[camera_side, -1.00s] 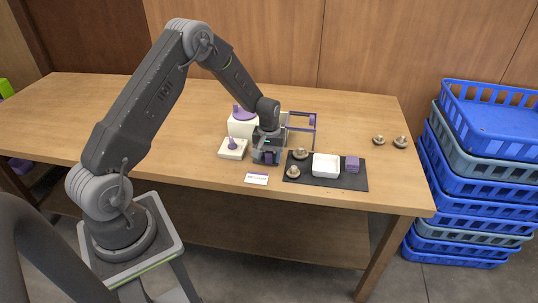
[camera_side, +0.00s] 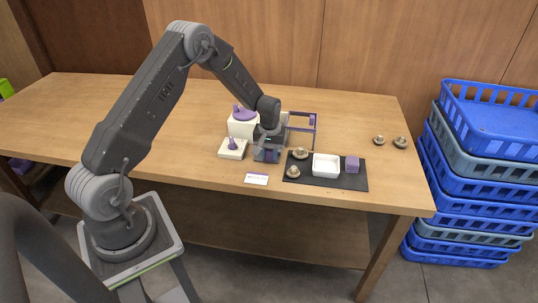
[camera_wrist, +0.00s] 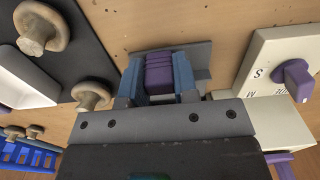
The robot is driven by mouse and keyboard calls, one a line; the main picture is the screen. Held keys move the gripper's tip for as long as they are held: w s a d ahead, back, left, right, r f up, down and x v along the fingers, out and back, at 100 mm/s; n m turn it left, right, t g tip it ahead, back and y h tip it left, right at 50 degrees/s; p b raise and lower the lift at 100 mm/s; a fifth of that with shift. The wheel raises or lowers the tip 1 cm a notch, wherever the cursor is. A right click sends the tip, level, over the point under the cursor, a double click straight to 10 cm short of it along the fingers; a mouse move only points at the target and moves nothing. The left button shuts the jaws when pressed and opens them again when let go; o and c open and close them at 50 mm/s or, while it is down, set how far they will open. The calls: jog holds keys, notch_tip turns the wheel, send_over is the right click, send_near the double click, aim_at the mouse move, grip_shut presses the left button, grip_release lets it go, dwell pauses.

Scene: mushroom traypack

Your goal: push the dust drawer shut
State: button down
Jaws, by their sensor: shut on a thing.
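My gripper (camera_wrist: 158,76) is shut on a purple ribbed block, the handle (camera_wrist: 159,70) of the dust drawer. The drawer's grey front (camera_wrist: 202,62) shows just behind the fingers in the wrist view. In the side view my gripper (camera_side: 267,151) is low at the front of the grey machine with the purple-edged frame (camera_side: 301,132). The gripper hides most of the drawer there, so I cannot tell how far it stands out.
A cream box with a purple top (camera_side: 243,125) and a cream switch block with a purple knob (camera_side: 232,149) stand to the left. A black mat (camera_side: 325,182) with mushrooms, a white tray (camera_side: 326,158) and a purple block (camera_side: 352,164) lies to the right. A white label card (camera_side: 256,179) lies in front.

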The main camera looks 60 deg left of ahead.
jog(key=shift+w+a, duration=0.75)
jog(key=shift+w, duration=0.05)
jog(key=c, duration=0.9)
grip_release()
notch_tip(320, 180, up, 14)
jog(key=shift+f, duration=0.1)
